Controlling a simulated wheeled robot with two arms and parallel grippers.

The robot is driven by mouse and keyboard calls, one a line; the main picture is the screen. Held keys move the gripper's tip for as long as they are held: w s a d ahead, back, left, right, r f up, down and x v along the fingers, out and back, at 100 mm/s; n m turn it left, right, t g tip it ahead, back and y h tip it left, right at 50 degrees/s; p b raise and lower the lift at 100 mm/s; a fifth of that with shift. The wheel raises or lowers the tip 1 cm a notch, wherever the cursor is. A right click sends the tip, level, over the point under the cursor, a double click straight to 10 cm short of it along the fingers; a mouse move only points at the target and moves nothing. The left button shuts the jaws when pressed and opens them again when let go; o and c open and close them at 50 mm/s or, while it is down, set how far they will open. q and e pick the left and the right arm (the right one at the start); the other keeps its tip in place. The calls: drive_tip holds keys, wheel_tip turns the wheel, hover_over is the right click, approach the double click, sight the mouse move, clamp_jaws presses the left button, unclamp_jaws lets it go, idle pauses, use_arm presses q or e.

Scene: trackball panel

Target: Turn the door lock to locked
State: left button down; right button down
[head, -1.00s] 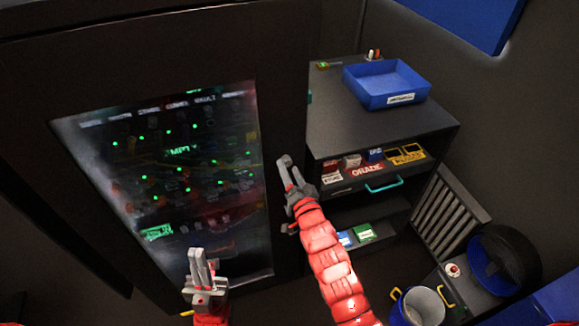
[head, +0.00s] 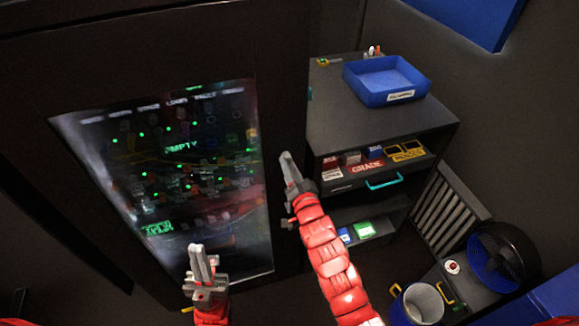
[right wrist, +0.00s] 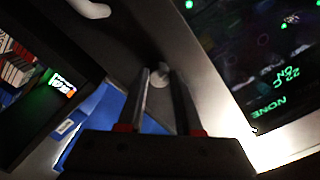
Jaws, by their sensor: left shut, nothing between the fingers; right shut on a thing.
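The dark door (head: 262,110) with a glowing glass panel (head: 180,170) fills the left of the head view. My right gripper (head: 288,165) is at the door's right edge. In the right wrist view a small round grey lock knob (right wrist: 158,75) sits between the tips of my right gripper (right wrist: 159,82), which is shut on it. The knob is hidden behind the fingers in the head view, and I cannot tell its turn position. My left gripper (head: 199,262) is shut and empty in front of the panel's lower part.
A dark shelf unit (head: 385,135) with a blue tray (head: 388,82) on top stands to the right of my right arm. A bucket (head: 421,303) and a black fan (head: 503,257) are at the lower right. A pale handle-like shape (right wrist: 88,8) shows in the right wrist view.

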drive_tip(key=shift+f+n+b, duration=0.2)
drive_tip(key=shift+n+b, duration=0.5)
drive_tip(key=shift+b, duration=0.3)
drive_tip(key=n+b, duration=0.6)
drive_tip(key=n, duration=0.1)
drive_tip(key=shift+d, duration=0.1)
drive_tip(key=n+b, duration=0.1)
drive_tip(key=n, duration=0.1)
drive_tip(key=shift+n+b, duration=0.4)
drive_tip(key=n+b, duration=0.1)
drive_tip(key=n, duration=0.2)
drive_tip(key=shift+r, duration=0.2)
drive_tip(key=shift+d+n+b, duration=0.1)
drive_tip(key=shift+n+b, duration=0.3)
drive_tip(key=shift+n, duration=1.4)
